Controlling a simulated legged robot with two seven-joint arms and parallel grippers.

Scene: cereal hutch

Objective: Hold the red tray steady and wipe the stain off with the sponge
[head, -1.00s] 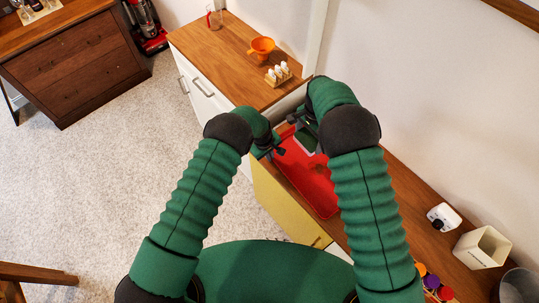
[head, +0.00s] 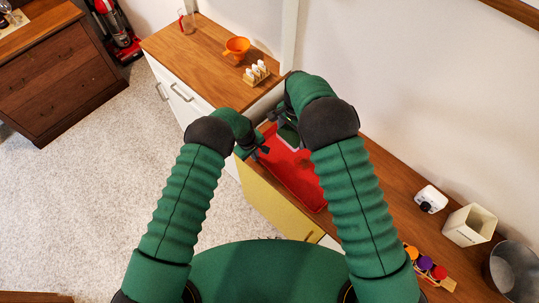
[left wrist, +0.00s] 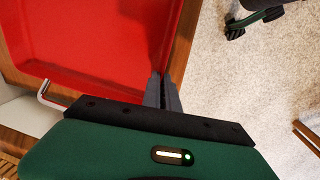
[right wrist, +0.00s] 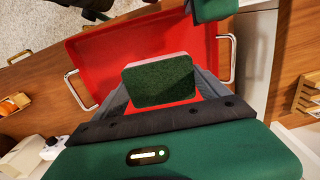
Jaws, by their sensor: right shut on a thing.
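The red tray (head: 302,178) lies on the wooden counter top, with metal handles at its ends, one of them (right wrist: 72,90) in the right wrist view. The sponge (right wrist: 160,80), dark green on one face with a pale edge, is between the fingers of my right gripper (right wrist: 160,88), over the tray. My right gripper also shows in the head view (head: 284,122), shut on the sponge. My left gripper (head: 261,152) is at the tray's near long edge; its fingers (left wrist: 163,92) look close together at the rim. I cannot tell whether they grip it. No stain is visible; the sponge and arms hide part of the tray.
An orange funnel-like cup (head: 237,47) and a rack with white pieces (head: 256,71) stand on the white cabinet. The wall bounds the counter's back.

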